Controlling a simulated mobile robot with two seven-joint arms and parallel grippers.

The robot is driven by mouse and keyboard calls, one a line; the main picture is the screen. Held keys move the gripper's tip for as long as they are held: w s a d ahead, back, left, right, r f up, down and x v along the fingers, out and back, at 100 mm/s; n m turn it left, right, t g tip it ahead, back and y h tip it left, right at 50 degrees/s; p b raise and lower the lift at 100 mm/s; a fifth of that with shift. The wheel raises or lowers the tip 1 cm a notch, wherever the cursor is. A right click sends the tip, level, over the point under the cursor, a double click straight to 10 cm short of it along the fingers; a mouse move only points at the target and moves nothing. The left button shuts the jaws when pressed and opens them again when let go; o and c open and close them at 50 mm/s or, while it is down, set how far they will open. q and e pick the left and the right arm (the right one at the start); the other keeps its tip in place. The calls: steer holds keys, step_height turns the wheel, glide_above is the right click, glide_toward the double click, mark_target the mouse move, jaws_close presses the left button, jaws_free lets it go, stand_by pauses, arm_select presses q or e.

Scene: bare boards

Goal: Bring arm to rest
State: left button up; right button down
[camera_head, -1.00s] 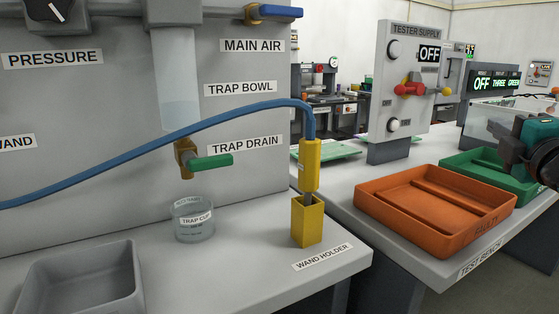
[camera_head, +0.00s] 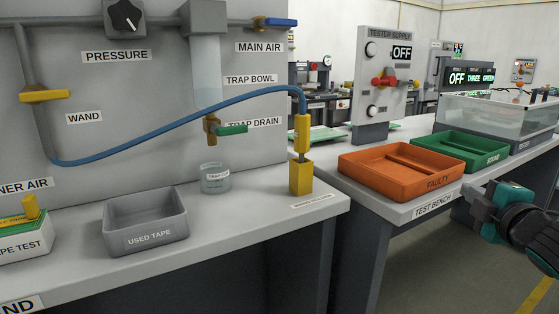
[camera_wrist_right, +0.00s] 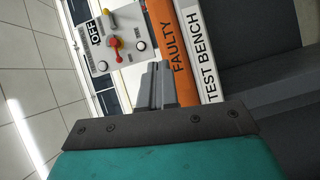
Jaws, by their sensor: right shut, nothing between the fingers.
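My right arm comes in from the right edge of the head view. Its teal and dark gripper (camera_head: 474,199) hangs in front of the test bench's front edge, to the right of the TEST BENCH label. In the right wrist view the grey fingers (camera_wrist_right: 155,84) are together with nothing between them. Behind them stand the orange FAULTY tray (camera_wrist_right: 170,45) and the tester supply panel (camera_wrist_right: 118,42). The gripper appears apart from the bench. My left gripper is in neither view.
The test bench (camera_head: 405,212) carries the orange FAULTY tray (camera_head: 385,172), the green SOUND tray (camera_head: 470,152) and a clear-walled box (camera_head: 500,118). The left bench holds a yellow wand holder (camera_head: 301,178), a trap cup (camera_head: 216,178) and a grey USED TAPE bin (camera_head: 145,220). Floor before the test bench is open.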

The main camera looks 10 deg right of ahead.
steer(key=s+a+f+m+g+y, duration=0.25)
steer(key=s+a+f+m, duration=0.2)
steer(key=a+f, duration=0.8)
steer(key=s+a+f+m+g+y, duration=0.25)
steer(key=s+a+f, duration=0.25)
steer(key=a+f, duration=0.7)
steer(key=s+a+f+m+y, duration=0.35)
steer(key=a+f, duration=0.25)
steer(key=a, duration=0.3)
arm_select(q)
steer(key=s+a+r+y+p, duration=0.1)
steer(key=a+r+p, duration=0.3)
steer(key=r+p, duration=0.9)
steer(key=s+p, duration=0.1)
steer(key=p, duration=0.6)
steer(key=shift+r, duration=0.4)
arm_select(e)
steer(key=s+d+r+h, duration=0.1)
steer(key=r, duration=0.6)
steer(key=s+d+r+h, duration=0.1)
steer(key=s+r, duration=0.1)
steer(key=r, duration=0.4)
steer(key=shift+d+r+g, duration=0.3)
steer(key=shift+d+r, duration=0.05)
steer(key=shift+m, duration=0.25)
